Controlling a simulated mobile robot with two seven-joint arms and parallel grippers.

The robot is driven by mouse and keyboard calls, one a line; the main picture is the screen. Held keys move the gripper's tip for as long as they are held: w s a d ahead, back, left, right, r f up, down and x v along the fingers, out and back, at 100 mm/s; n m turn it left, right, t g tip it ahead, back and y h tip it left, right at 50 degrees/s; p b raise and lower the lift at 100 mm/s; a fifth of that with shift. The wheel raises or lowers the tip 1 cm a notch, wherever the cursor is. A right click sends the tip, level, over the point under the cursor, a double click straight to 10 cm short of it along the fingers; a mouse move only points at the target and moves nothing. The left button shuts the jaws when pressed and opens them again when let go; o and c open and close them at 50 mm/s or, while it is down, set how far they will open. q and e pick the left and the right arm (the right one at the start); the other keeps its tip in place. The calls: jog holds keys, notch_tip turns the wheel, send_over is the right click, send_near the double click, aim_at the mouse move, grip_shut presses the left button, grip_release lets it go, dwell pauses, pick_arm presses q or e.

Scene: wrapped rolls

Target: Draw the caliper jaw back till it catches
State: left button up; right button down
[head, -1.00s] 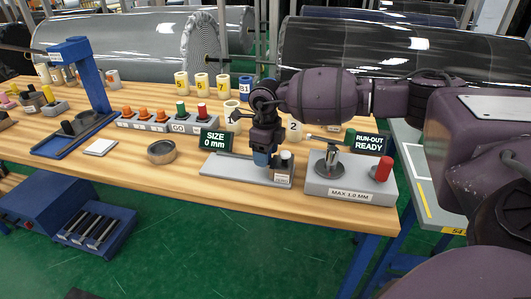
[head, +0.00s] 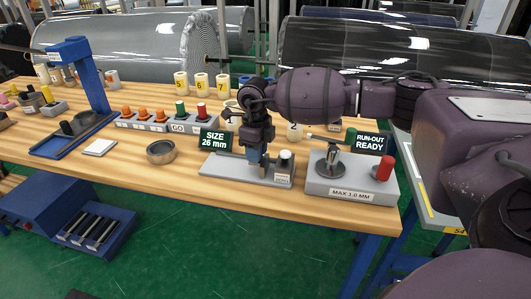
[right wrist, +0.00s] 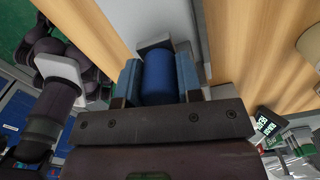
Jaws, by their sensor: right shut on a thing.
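The caliper is a flat light-grey plate (head: 222,170) near the table's front edge, with a white knob (head: 285,156) at its right end. Its dark display (head: 214,140) reads SIZE 26 mm. My right gripper (head: 254,160) reaches down onto the caliper left of the white knob. In the right wrist view, its blue-grey fingers are shut on a blue round-sided grip (right wrist: 158,78), which I take as the caliper jaw's handle. The jaw itself is mostly hidden by the gripper in the head view. My left gripper is not in view.
A grey run-out station (head: 350,180) with a red knob and a READY display stands close on the right. A button box (head: 160,122) and numbered rolls stand behind.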

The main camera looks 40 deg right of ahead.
jog(key=w+a, duration=0.2)
jog(key=w+a+b, duration=0.1)
jog(key=w+a, duration=0.2)
jog(key=shift+w, duration=0.45)
jog(key=shift+r, duration=0.15)
jog(key=c, duration=1.2)
grip_release()
jog(key=o, duration=0.4)
jog(key=shift+w+a, duration=0.15)
jog(key=shift+a, duration=0.05)
jog(key=shift+d, duration=0.1)
